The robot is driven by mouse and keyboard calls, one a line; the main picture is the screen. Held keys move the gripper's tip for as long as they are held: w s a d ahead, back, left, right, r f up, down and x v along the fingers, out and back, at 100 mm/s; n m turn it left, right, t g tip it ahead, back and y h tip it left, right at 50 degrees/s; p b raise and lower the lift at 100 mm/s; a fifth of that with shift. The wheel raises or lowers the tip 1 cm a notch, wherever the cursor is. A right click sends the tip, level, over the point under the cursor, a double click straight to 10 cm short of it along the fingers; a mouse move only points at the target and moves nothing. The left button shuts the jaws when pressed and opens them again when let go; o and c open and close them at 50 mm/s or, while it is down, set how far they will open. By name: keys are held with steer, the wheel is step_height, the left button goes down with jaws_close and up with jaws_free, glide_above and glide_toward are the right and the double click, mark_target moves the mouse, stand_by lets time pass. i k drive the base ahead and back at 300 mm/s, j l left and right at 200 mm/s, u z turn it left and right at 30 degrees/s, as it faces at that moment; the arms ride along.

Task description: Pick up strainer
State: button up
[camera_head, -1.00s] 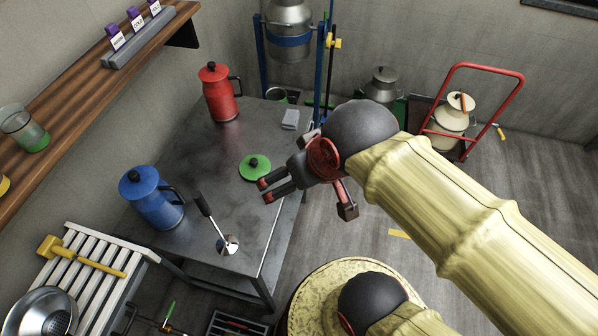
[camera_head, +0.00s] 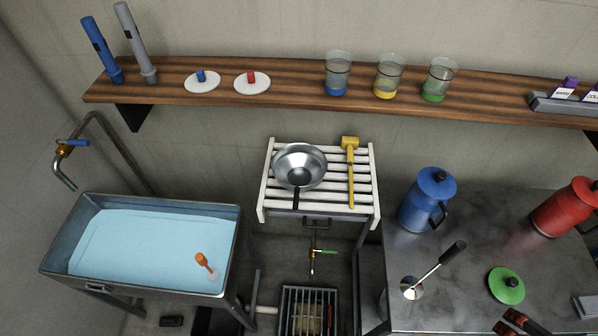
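The strainer (camera_head: 299,160) is a shiny metal bowl with a dark centre and a short dark handle pointing toward the viewer. It rests on the left half of a white slatted rack (camera_head: 373,190), against the back wall. My gripper (camera_head: 508,322) shows only its finger ends at the bottom edge, right of centre, over the front of the grey table. The two red-tipped fingers are apart with nothing seen between them. My gripper is far to the right of the strainer and does not touch it. The rest of my arm is out of view.
A yellow mallet (camera_head: 351,170) lies beside the strainer. A blue jug (camera_head: 426,204), red jug (camera_head: 566,207), ladle-like tool (camera_head: 434,271) and green lid (camera_head: 506,286) stand on the grey table (camera_head: 463,230). A water-filled sink (camera_head: 225,255) is left; a shelf (camera_head: 300,92) overhangs behind.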

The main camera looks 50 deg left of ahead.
mark_target(298, 167)
steer(key=u, duration=1.95)
steer(key=j+z, duration=0.15)
steer(key=z, duration=0.85)
steer(key=l+z, duration=0.1)
steer(key=z, duration=0.3)
steer(key=i+l+z, duration=0.1)
steer(key=z, duration=0.3)
steer(key=l+z, duration=0.1)
steer(key=z, duration=0.25)
steer(key=i+z, duration=0.1)
steer(key=z, duration=0.3)
steer(key=k, duration=0.35)
steer(key=i+l+u, duration=0.15)
steer(key=l, duration=0.25)
steer(key=i+l+u, duration=0.2)
steer(key=l, duration=0.2)
steer(key=j+u, duration=0.1)
steer(key=u, duration=0.3)
steer(key=j+u, duration=0.1)
steer(key=u, duration=0.35)
steer(key=j+u, duration=0.1)
steer(key=u, duration=0.3)
steer(key=i+u, duration=0.1)
steer(key=u, duration=0.35)
steer(key=j+u, duration=0.1)
steer(key=u, duration=0.3)
steer(key=i+u, duration=0.25)
